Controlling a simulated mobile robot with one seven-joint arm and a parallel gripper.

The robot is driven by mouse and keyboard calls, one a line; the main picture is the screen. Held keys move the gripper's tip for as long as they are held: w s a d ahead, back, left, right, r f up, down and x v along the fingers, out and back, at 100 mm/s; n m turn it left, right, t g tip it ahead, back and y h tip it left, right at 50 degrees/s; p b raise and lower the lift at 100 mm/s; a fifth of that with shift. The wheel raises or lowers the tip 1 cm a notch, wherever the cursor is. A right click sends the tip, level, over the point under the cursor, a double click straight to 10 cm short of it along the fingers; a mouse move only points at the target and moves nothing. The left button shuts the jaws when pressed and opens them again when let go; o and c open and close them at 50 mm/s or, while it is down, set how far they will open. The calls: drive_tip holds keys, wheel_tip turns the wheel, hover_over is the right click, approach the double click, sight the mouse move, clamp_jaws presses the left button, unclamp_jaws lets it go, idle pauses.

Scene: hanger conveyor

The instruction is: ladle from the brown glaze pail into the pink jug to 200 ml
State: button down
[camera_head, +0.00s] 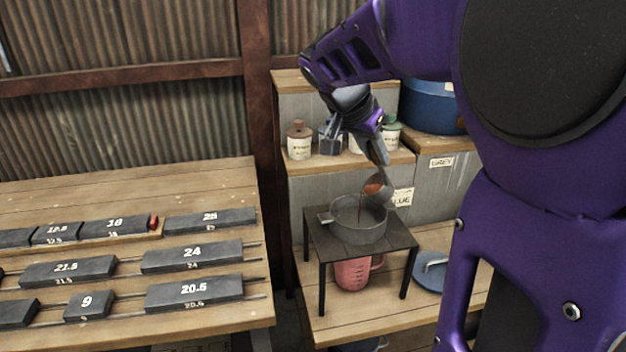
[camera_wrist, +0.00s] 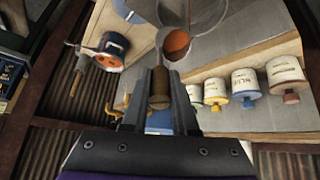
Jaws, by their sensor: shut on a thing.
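My gripper (camera_head: 374,142) is shut on the ladle's handle, above the shelf stand; the wrist view shows the brown handle (camera_wrist: 160,84) between the fingers. The ladle cup (camera_head: 378,187) is tilted and holds orange-brown glaze, which also shows in the wrist view (camera_wrist: 176,44). A thin brown stream runs down from it into a grey round sieve-like pan (camera_head: 345,232). The pan sits on a black stand (camera_head: 394,239). The pink jug (camera_head: 352,274) stands beneath, partly hidden by the stand's top; its fill level cannot be read. I cannot clearly identify the brown glaze pail.
Labelled jars (camera_head: 299,142) line the shelf behind. A blue tub (camera_head: 428,106) stands on the grey box at the right. A blue round object (camera_head: 431,270) lies right of the stand. Numbered dark bars (camera_head: 192,256) cover the left bench. My arm hides much of the right.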

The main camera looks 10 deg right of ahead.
drive_tip(key=shift+w+a+f+h+b, duration=0.1)
drive_tip(key=shift+a+f+h+b, duration=0.15)
drive_tip(key=shift+a+h+b, duration=1.15)
idle(1.6)
drive_tip(key=shift+d+f+y+b, duration=0.2)
drive_tip(key=shift+y+b, duration=0.2)
drive_tip(key=shift+b, duration=0.15)
drive_tip(key=shift+a, duration=0.15)
drive_tip(key=shift+a+f+n+h, duration=0.2)
drive_tip(key=shift+a+n+h, duration=0.1)
drive_tip(key=shift+a+h, duration=0.1)
idle(1.2)
drive_tip(key=shift+w+a+f, duration=0.1)
drive_tip(key=shift+a+f, duration=0.05)
drive_tip(key=shift+a, duration=0.1)
drive_tip(key=shift+a+f+h, duration=0.3)
drive_tip(key=shift+a+h, duration=0.05)
drive_tip(key=shift+h, duration=0.25)
idle(0.8)
drive_tip(key=shift+a+f+h, duration=0.15)
drive_tip(key=shift+a+h, duration=0.1)
drive_tip(key=shift+h, duration=0.05)
idle(0.7)
